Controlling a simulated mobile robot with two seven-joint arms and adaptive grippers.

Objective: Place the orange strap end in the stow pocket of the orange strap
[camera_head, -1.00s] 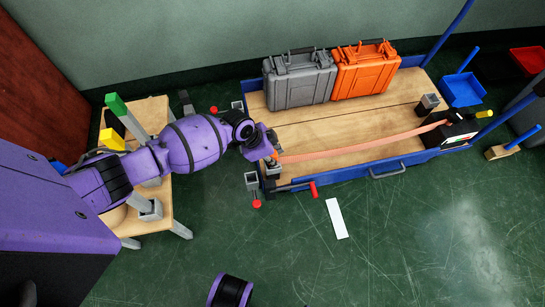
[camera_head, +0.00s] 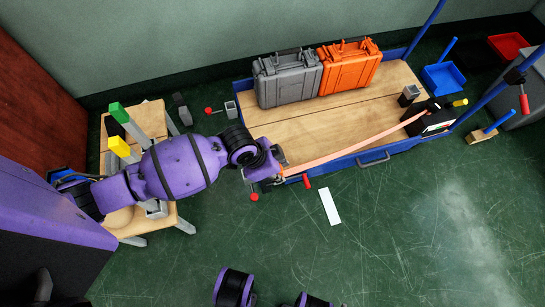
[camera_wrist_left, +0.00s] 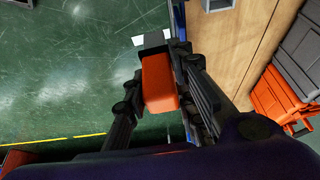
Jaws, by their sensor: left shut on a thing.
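My left gripper (camera_head: 279,166) is at the front left corner of the cart. It is shut on the orange strap end, seen as an orange block between its fingers in the left wrist view (camera_wrist_left: 160,82). The flat orange strap (camera_head: 350,149) runs from the gripper, along the front of the cart deck, to a black box (camera_head: 425,124) at the right end. Small grey square pockets stand at the deck's right end (camera_head: 409,94) and off its left end (camera_head: 231,110); I cannot tell which is the stow pocket. My right gripper is out of view.
A grey case (camera_head: 287,82) and an orange case (camera_head: 349,68) stand at the back of the wooden deck (camera_head: 300,126). A red-handled clamp (camera_head: 307,182) is at the front rail. A wooden stand (camera_head: 187,226) is behind my arm.

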